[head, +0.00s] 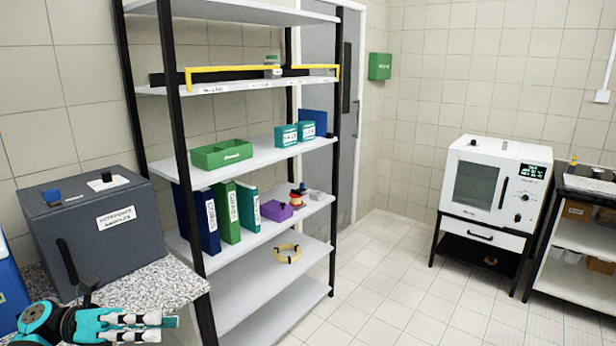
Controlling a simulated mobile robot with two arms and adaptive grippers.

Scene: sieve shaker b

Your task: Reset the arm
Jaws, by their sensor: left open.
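My left gripper (150,328) is at the lower left of the head view, at the end of my teal and black arm. Its fingers point right, and it is open with nothing seen between the fingers. It shows in front of the speckled counter (165,284) and near the foot of the shelf rack. My right gripper is not in view.
A grey box (95,235) stands on the counter. A white oven (492,185) stands at the right. The tiled floor (390,270) between is clear.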

